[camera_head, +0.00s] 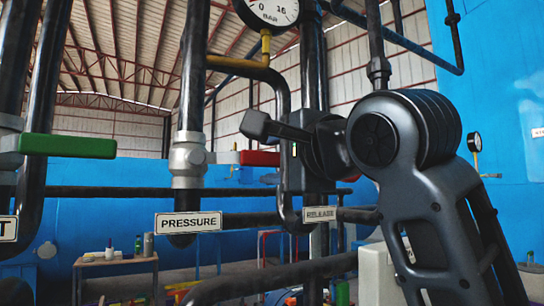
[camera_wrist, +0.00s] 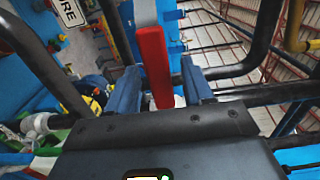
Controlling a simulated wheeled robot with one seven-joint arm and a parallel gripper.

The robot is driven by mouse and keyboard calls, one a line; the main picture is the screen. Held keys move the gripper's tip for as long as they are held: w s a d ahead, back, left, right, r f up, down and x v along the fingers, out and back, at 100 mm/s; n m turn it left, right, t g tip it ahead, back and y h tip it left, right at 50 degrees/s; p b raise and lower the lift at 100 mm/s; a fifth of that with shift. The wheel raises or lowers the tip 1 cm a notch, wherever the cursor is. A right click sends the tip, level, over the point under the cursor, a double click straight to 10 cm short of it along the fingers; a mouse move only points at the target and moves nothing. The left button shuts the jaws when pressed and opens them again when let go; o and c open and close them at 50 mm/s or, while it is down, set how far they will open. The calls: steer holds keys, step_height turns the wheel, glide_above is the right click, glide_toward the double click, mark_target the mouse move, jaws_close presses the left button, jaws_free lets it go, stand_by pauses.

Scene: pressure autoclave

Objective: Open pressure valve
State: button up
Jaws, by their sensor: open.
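The pressure valve has a pale grey body (camera_head: 188,160) on a dark vertical pipe, above a white PRESSURE sign (camera_head: 188,222). Its red lever (camera_head: 258,158) points right, across the pipe, and its far end is partly hidden behind my gripper (camera_head: 268,132). In the wrist view, the red lever (camera_wrist: 154,68) lies between the two blue-looking fingers of my gripper (camera_wrist: 161,90), with space showing on both sides. The jaws are open, and I cannot tell whether either finger touches the lever.
A green-levered valve (camera_head: 68,146) is at the left. A RELEASE sign (camera_head: 319,214) hangs right of the PRESSURE sign. A gauge (camera_head: 268,8) and a yellow-and-black pipe (camera_head: 265,65) are above. Dark pipes crowd the gripper. A table (camera_head: 115,260) stands farther back.

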steer(key=shift+w+a, duration=0.25)
steer(key=shift+w, duration=0.1)
steer(key=shift+c, duration=0.3)
jaws_close()
